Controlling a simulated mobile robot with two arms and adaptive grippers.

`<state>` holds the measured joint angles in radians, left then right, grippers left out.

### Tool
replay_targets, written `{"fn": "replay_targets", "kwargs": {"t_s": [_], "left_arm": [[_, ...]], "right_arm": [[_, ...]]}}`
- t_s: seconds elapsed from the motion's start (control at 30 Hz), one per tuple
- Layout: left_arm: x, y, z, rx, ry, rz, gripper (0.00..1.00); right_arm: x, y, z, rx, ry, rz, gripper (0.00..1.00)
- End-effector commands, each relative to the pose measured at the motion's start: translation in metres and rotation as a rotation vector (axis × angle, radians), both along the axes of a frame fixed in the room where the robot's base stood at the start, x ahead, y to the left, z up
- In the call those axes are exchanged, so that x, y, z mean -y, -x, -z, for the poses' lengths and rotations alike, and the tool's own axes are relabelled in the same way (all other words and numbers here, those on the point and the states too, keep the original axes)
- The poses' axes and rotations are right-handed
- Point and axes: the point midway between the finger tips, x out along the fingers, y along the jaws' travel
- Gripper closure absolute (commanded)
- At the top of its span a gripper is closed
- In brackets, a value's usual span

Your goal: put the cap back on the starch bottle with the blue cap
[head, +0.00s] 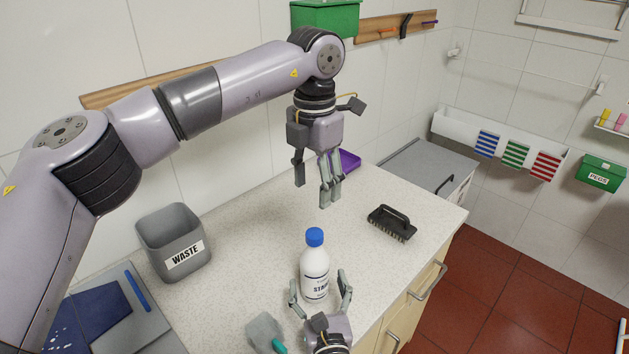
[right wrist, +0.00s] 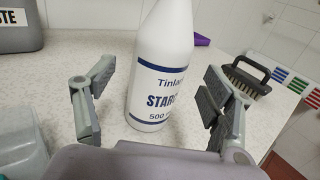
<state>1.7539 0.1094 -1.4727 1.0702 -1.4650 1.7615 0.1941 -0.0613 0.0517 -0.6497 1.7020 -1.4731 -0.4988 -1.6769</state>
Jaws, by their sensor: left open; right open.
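The white starch bottle (head: 315,272) stands upright on the speckled counter. Its blue cap (head: 314,237) sits on top of the neck; I cannot tell how tightly. The right wrist view shows the bottle's labelled lower body (right wrist: 160,85), with the cap out of frame. My right gripper (head: 319,284) is open, low at the near side of the bottle, one finger toward each side, with gaps visible in the right wrist view (right wrist: 158,78). My left gripper (head: 316,188) is open and empty, pointing down above the counter, behind and higher than the bottle.
A grey waste bin (head: 174,243) stands at left. A black brush (head: 391,223) lies to the bottle's right, and a purple tray (head: 349,161) sits behind my left gripper. A grey object with a teal part (head: 265,333) is near the front. The counter between bin and bottle is clear.

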Motion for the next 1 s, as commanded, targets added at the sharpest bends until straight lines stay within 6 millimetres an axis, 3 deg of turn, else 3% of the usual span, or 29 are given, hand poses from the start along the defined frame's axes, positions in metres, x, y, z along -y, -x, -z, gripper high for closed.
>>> {"fn": "replay_targets", "kwargs": {"t_s": [0.2,0.4,1.0], "left_arm": [[0.000,0.000,0.000,0.000,0.000,0.000,0.47],[0.000,0.000,0.000,0.000,0.000,0.000,0.47],[0.000,0.000,0.000,0.000,0.000,0.001,0.47]], "right_arm": [[0.007,0.046,0.001,-0.003,-0.001,-0.001,0.24],[0.011,0.069,0.000,-0.001,0.000,0.000,0.24],[0.012,0.073,0.000,0.000,0.000,0.000,0.24]]}}
